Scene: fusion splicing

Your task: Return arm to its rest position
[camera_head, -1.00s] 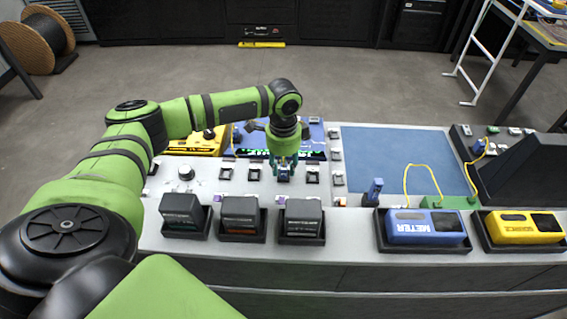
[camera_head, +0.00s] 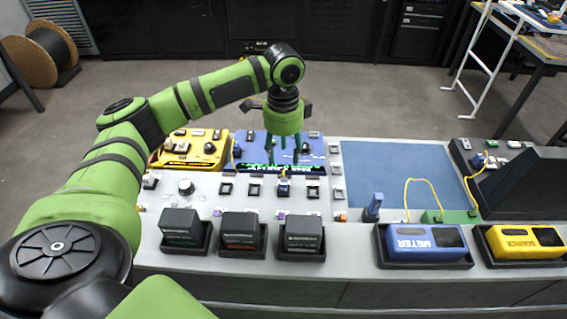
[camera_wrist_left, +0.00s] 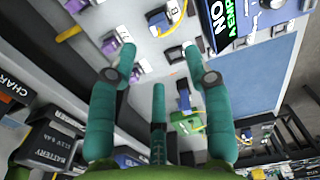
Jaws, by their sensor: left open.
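My left arm reaches in from the left in the head view. Its green gripper (camera_head: 284,150) hangs pointing down above the workbench, in front of the blue device with a lit screen (camera_head: 262,168). The fingers are apart and nothing is between them. In the left wrist view the teal fingers (camera_wrist_left: 155,70) are also spread and empty. A small blue-and-white piece (camera_head: 284,188) sits in a square holder on the bench below the gripper, apart from the fingers. My right gripper does not show.
Three dark battery boxes (camera_head: 241,233) stand in trays along the front edge. A blue meter (camera_head: 427,241) and a yellow source (camera_head: 525,241) sit to the right. A yellow device (camera_head: 190,148) is at the back left.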

